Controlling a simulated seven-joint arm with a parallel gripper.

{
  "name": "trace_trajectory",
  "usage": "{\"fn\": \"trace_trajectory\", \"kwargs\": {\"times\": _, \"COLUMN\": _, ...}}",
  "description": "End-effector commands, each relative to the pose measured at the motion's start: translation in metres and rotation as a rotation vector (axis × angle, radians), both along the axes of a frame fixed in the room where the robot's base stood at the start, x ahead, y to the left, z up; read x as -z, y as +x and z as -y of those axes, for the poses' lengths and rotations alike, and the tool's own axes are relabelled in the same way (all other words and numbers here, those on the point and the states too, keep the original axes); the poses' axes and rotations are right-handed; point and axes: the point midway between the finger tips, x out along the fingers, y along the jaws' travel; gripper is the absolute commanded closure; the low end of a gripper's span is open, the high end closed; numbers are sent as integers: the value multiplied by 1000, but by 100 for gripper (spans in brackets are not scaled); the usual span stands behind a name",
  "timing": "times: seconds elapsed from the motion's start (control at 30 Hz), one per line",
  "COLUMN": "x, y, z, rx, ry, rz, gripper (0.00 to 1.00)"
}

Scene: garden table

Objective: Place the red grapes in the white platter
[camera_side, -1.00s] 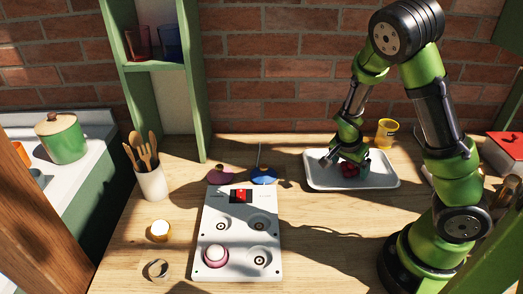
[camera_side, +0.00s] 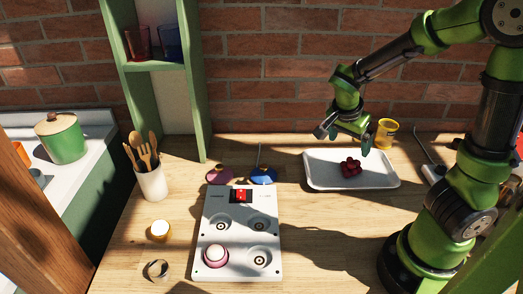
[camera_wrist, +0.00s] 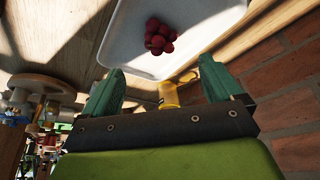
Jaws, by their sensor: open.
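The red grapes (camera_side: 350,168) lie as a small bunch in the white platter (camera_side: 382,179), near its middle. In the wrist view the grapes (camera_wrist: 160,37) rest on the platter (camera_wrist: 215,14), with nothing touching them. My gripper (camera_side: 342,140) is above the back part of the platter, apart from the grapes. Its two fingers are spread and nothing is between them. In the wrist view my gripper (camera_wrist: 160,82) shows both green fingers wide apart.
A yellow cup (camera_side: 386,133) stands behind the platter, close to my gripper. A white panel (camera_side: 240,240) with round sockets and a red switch lies to the left. A blue lid (camera_side: 264,175) and a utensil pot (camera_side: 151,182) are further left.

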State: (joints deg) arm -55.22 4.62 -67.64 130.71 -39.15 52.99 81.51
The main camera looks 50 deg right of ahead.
Motion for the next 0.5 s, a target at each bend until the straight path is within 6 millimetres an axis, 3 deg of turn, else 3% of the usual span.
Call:
{"fn": "trace_trajectory", "kwargs": {"times": 0.17, "x": 0, "y": -3, "z": -15, "rx": -73, "ry": 93, "rz": -3, "gripper": 7}}
{"fn": "trace_trajectory", "kwargs": {"times": 0.27, "x": -3, "y": -6, "z": -42, "rx": -225, "ry": 233, "rz": 21, "gripper": 7}}
{"fn": "trace_trajectory", "kwargs": {"times": 0.4, "x": -37, "y": -12, "z": -87, "rx": -548, "ry": 383, "rz": 150, "gripper": 7}}
{"fn": "trace_trajectory", "kwargs": {"times": 0.5, "x": -70, "y": -19, "z": -114, "rx": -791, "ry": 378, "rz": 267, "gripper": 7}}
